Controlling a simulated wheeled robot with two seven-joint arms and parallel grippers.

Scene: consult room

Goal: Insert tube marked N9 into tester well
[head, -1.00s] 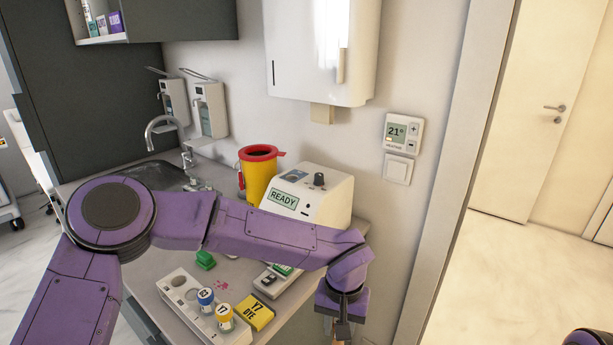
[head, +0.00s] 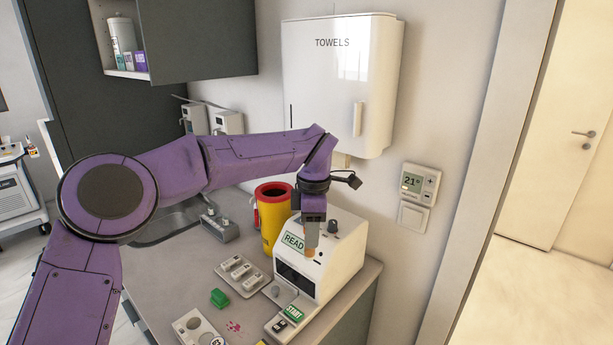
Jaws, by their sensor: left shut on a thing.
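The tester (head: 345,262) is a white box with a sloped front, a green display that reads "READ" with its end covered, and a green START key (head: 293,314). My left gripper (head: 311,245) points down over the front of the tester's top. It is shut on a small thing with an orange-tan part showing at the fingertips. I can read no mark on it, so I cannot tell if it is N9. The gripper hides the tester's top there, and I cannot see whether the held thing touches it. My right gripper is out of view.
A yellow sharps bin (head: 272,222) with a red rim stands close left of the tester. A grey tray with several small items (head: 238,270), a green block (head: 220,298) and a partly cut-off tube rack (head: 186,322) lie on the counter. A towel dispenser (head: 335,85) hangs above.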

